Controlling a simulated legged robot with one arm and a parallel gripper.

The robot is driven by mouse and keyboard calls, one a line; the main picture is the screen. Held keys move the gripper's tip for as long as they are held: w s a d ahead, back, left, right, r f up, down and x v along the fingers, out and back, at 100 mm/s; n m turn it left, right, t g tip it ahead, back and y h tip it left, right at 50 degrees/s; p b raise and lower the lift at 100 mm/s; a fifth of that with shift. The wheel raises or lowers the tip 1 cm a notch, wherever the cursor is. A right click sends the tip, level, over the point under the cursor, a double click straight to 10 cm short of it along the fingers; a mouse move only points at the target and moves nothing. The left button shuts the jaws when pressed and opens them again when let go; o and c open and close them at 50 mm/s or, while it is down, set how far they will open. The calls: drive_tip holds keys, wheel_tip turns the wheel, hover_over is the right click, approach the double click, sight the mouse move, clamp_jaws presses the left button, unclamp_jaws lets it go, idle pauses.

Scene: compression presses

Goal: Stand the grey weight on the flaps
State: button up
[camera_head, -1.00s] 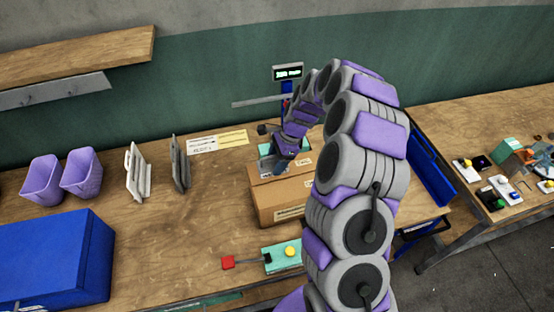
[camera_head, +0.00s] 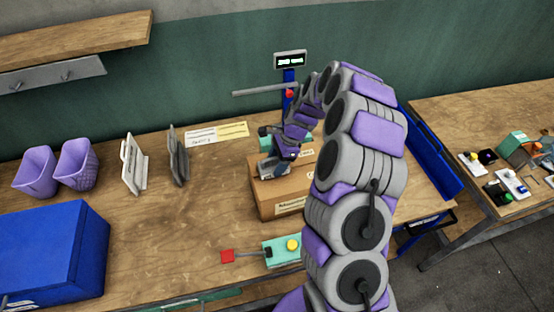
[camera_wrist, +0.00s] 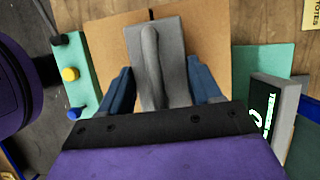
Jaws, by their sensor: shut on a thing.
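The cardboard box (camera_head: 281,200) stands closed-looking on the bench, its flaps (camera_wrist: 205,50) on top with a seam between them. The grey weight (camera_wrist: 175,65), a slab with a raised bar handle, is between the blue fingers of my gripper (camera_wrist: 158,80). My gripper is shut on the weight over the box top. In the head view the weight (camera_head: 272,171) shows at the left part of the box top. I cannot tell whether its underside touches the flaps. My arm hides the right part of the box.
A teal control box (camera_head: 281,252) with a yellow button sits in front of the box. A post with a lit display (camera_head: 290,60) stands behind it. Purple bins (camera_head: 77,165), grey racks and a blue case (camera_head: 55,250) are at left. Bench between is clear.

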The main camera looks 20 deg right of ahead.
drive_tip(key=shift+p, duration=0.55)
drive_tip(key=shift+d, duration=0.15)
drive_tip(key=shift+f, duration=0.55)
idle(0.3)
drive_tip(key=o, duration=1.7)
drive_tip(key=p+v, duration=0.1)
drive_tip(key=v, duration=1.6)
drive_tip(key=shift+r, duration=0.1)
